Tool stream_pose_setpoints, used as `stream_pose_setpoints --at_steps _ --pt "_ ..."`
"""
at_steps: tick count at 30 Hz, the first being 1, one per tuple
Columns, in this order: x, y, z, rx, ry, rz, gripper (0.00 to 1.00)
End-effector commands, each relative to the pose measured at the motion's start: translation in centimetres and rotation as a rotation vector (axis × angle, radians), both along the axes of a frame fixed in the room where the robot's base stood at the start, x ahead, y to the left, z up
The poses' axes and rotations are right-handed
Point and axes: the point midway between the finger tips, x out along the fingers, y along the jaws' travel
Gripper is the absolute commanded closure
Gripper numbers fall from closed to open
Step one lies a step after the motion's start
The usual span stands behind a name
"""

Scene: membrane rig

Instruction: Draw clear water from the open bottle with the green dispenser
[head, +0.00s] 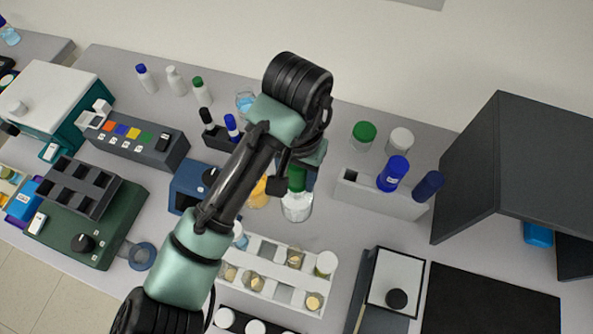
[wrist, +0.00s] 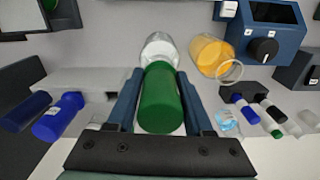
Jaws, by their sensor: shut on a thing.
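The green dispenser (wrist: 160,98) is between the two blue fingers of my gripper (wrist: 158,84) in the wrist view, and the gripper is shut on it. In the head view the green dispenser (head: 297,179) shows just below my gripper (head: 296,160), roughly upright. The open clear bottle (head: 297,207) stands directly beneath it on the bench. In the wrist view the clear bottle (wrist: 159,47) shows beyond the dispenser's end. The dispenser's lower tip is hidden, so I cannot tell whether it is inside the bottle's mouth or how deep.
A beaker of orange liquid (wrist: 211,56) stands close beside the bottle. A white rack (head: 262,290) with several vials is in front. A pale holder (head: 375,199) with a blue dispenser (head: 393,173) is to the right, before a dark cabinet (head: 510,150). A blue device (head: 188,186) is left.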

Motion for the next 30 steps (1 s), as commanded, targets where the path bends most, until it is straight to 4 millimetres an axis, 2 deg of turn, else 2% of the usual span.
stream_pose_setpoints --at_steps 30 --pt "-0.3 -0.2 -3.5 -0.001 0.012 -0.001 1.00"
